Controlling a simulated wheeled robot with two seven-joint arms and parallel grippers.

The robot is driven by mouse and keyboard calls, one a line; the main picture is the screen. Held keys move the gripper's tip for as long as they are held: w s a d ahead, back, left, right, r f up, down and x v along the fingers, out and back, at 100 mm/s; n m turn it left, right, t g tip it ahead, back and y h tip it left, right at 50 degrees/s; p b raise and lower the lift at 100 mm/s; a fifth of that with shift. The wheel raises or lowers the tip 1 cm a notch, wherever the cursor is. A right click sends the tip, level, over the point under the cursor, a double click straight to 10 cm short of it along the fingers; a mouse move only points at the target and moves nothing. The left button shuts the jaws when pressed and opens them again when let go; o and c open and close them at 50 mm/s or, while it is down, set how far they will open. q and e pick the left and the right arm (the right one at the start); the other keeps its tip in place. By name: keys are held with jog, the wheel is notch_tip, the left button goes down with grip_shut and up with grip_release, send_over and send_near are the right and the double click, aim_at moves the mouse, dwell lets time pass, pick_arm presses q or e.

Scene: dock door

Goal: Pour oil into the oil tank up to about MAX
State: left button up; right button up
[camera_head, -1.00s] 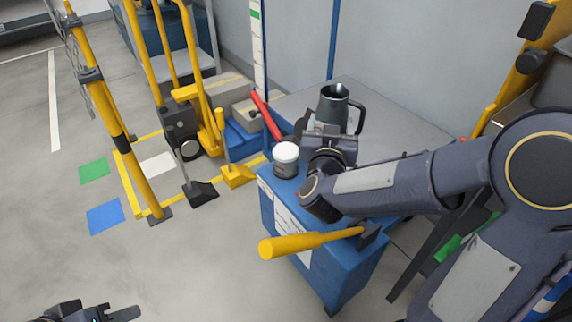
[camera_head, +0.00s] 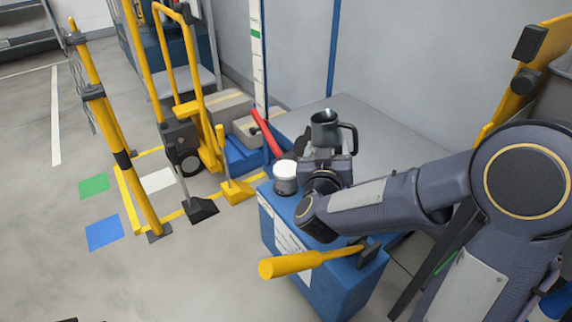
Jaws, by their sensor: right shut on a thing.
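A dark grey jug (camera_head: 326,133) with a handle on its right stands roughly upright over the blue cabinet (camera_head: 335,290). My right gripper (camera_head: 325,160) is at the jug's near side, shut on it; its fingertips are largely hidden by my wrist. What is in the jug cannot be seen. A dark jar with a white top (camera_head: 286,172) stands on the cabinet just left of my gripper. I cannot make out a MAX mark or clearly tell which thing is the oil tank. Only a dark sliver of my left gripper (camera_head: 65,320) shows at the bottom edge.
A yellow handle (camera_head: 290,265) sticks out at the cabinet's front. A red bar (camera_head: 266,132) leans behind the jar. Yellow posts (camera_head: 125,160) and a yellow hand truck (camera_head: 190,110) stand at left. A grey top (camera_head: 375,145) lies behind the jug.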

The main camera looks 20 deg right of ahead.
jog(key=shift+w+a+f+n+g+p, duration=0.2)
jog(key=shift+n+g+p, duration=0.1)
jog(key=shift+n+p, duration=0.25)
jog(key=shift+w+a+f+n+p, duration=0.15)
jog(key=shift+f+n, duration=0.2)
jog(key=shift+n, duration=0.1)
jog(key=shift+w+a+f+n+p, duration=0.15)
jog(key=shift+f+n, duration=0.2)
jog(key=shift+n, duration=0.05)
jog(key=shift+w+a+r+n+g+p, duration=0.15)
jog(key=shift+w+a+n+g+p, duration=0.2)
jog(key=shift+n+p, duration=0.65)
jog(key=shift+a+n+g+p, duration=0.1)
jog(key=shift+n+g+p, duration=0.45)
jog(key=shift+p, duration=0.4)
jog(key=shift+f+n+h+p, duration=0.25)
jog(key=shift+n+p, duration=0.1)
jog(key=shift+n, duration=0.35)
jog(key=shift+f+n+h+p, duration=0.1)
jog(key=shift+n+h+p, duration=0.2)
jog(key=shift+n, duration=0.35)
jog(key=shift+r+n+g+p, duration=0.45)
jog(key=shift+n+g+p, duration=0.05)
jog(key=shift+p, duration=0.25)
jog(key=shift+r, duration=0.15)
jog(key=shift+p, duration=0.35)
jog(key=shift+a+n+p, duration=0.1)
jog(key=shift+n+p, duration=0.3)
jog(key=shift+p, duration=0.3)
